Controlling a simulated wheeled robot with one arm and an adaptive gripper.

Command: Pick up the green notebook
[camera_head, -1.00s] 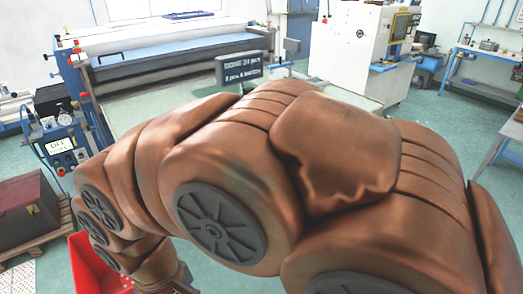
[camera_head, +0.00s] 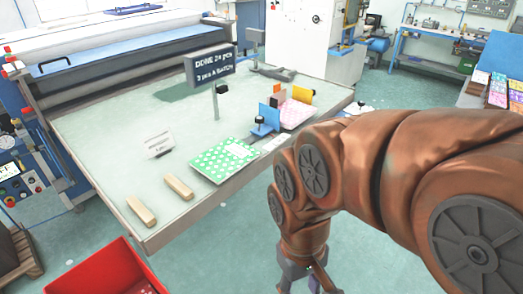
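The green notebook (camera_head: 224,160) lies flat on the pale worktable (camera_head: 105,150), close to its front edge. Its cover is green with a light pattern and a small white label. My arm reaches in from the right, and its end points down in front of the table. My gripper (camera_head: 318,285) is partly visible at the bottom of the picture, to the right of the notebook and apart from it. Its fingertips are cut off by the lower edge, so I cannot see whether it is open or shut.
Two wooden blocks (camera_head: 178,187) lie left of the notebook, near a small white card (camera_head: 158,145). A dark sign (camera_head: 210,65) stands behind it. A blue holder (camera_head: 267,120) with colored pieces is to its right. A red bin (camera_head: 95,272) stands at lower left.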

